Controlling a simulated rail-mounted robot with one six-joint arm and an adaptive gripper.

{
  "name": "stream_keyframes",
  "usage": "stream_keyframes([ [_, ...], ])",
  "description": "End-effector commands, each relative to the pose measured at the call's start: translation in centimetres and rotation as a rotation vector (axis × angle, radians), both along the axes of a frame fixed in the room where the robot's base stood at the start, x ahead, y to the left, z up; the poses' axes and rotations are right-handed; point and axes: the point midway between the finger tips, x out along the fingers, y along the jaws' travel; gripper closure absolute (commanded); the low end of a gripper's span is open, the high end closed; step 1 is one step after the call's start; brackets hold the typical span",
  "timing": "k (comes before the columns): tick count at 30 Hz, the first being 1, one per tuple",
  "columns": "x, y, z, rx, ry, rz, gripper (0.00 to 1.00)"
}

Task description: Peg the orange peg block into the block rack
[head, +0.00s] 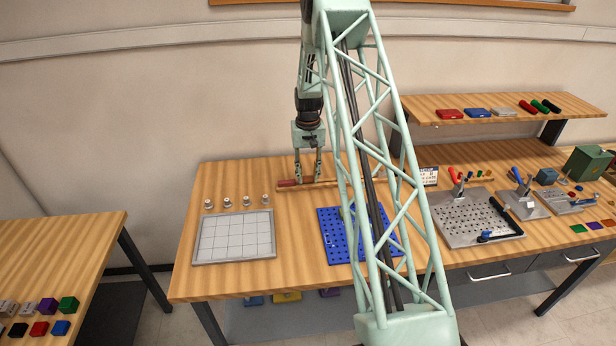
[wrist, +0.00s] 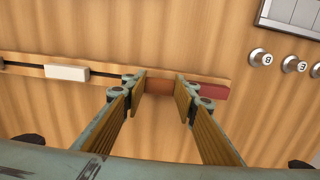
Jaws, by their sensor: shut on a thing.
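The block rack (head: 328,182) is a long wooden strip along the back of the workbench. In the wrist view the rack (wrist: 28,69) has a dark lengthwise line. My gripper (head: 307,179) points down over the rack's left part in the head view. In the wrist view my gripper (wrist: 160,87) is shut on the orange peg block (wrist: 159,87), which looks brownish and is in line with the rack. A red block (wrist: 211,91) lies beside it, just past one finger. The fingers hide the orange block's ends, and I cannot tell if it is seated.
A white block (wrist: 67,72) sits further along the rack. A blue pegboard (head: 336,245) is partly behind my arm.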

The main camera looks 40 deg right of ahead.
Motion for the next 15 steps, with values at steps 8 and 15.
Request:
stream_keyframes([
  [8,0.0,0.0,-0.25,0.0,0.0,0.0,0.79],
  [15,0.0,0.0,-0.46,0.0,0.0,0.0,0.79],
])
